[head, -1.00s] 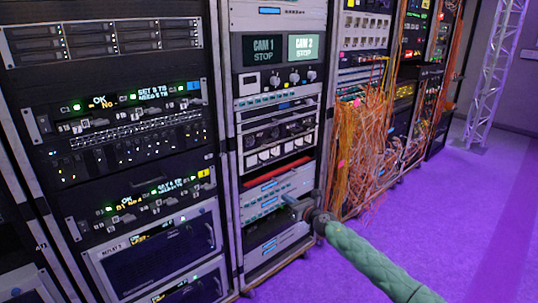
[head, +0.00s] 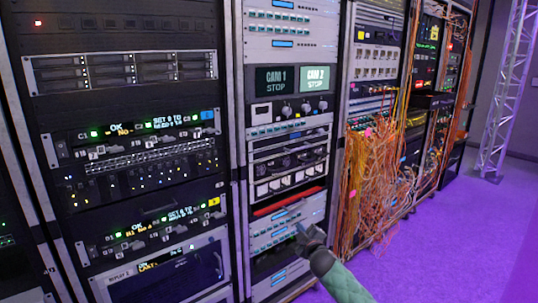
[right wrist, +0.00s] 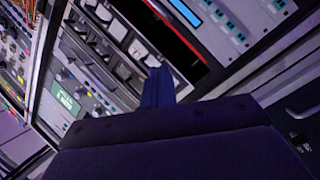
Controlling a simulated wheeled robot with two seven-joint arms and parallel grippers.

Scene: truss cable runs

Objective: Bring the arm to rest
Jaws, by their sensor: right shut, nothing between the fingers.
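My right arm, in a green sleeve (head: 338,284), comes in from the bottom right of the head view. My right gripper (head: 299,228) is shut and empty, in front of the lower part of the middle rack. Its shut fingers (right wrist: 157,87) show dark blue in the right wrist view, pointing toward the rack front. The head view does not settle whether the fingertips touch the rack. My left gripper is out of view.
The middle rack (head: 290,149) has CAM 1 and CAM 2 screens and a red strip (head: 288,203). A left rack (head: 125,70) stands beside it. Loose orange cables (head: 368,190) hang to the right. Purple floor (head: 440,240) is open; a truss (head: 503,90) stands at far right.

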